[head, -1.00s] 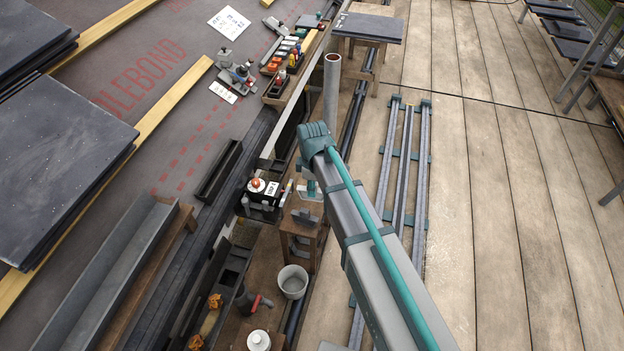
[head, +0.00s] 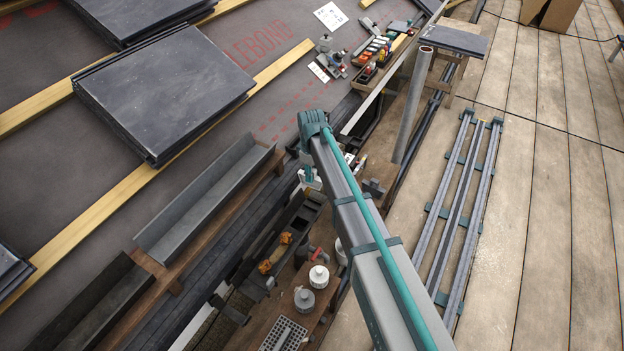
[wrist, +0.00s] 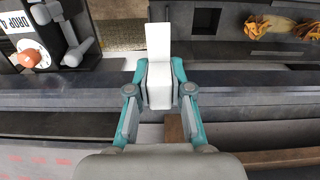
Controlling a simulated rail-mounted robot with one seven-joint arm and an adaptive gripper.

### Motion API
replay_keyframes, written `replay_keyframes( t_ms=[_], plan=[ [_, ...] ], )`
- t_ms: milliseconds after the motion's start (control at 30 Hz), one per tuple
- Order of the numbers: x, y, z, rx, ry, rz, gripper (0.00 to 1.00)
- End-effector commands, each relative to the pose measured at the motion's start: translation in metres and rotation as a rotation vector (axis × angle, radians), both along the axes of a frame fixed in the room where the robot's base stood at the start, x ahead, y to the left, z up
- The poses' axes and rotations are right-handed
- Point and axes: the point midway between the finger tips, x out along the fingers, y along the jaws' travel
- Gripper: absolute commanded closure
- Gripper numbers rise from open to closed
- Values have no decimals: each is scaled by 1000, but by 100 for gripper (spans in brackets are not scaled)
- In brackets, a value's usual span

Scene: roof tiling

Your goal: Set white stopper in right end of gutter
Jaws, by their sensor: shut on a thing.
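The white stopper (wrist: 159,85) is between the fingers of my gripper (wrist: 159,92) in the wrist view, with a flat white plate standing out beyond the fingertips. In the head view my gripper (head: 309,180) is at the far end of my arm, with a small white piece showing at it. A grey open gutter (head: 205,205) lies on a brown wooden support to the left of my gripper. Its right end is apart from the stopper. My arm hides part of the area below and right of the gripper.
Dark slates (head: 165,85) are stacked on the roof at left. A second, darker trough (head: 90,305) lies at lower left. White-lidded pots (head: 304,299) stand on the bench below the gripper. In the wrist view a device with an orange knob (wrist: 28,55) is at upper left.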

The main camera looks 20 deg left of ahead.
Motion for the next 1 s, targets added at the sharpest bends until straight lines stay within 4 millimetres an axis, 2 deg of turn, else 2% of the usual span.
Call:
replay_keyframes(
  t_ms=[367,1000],
  plan=[
    [-1,0,-16,0,0,-23,100],
    [-1,0,-73,-1,0,-23,100]
  ],
)
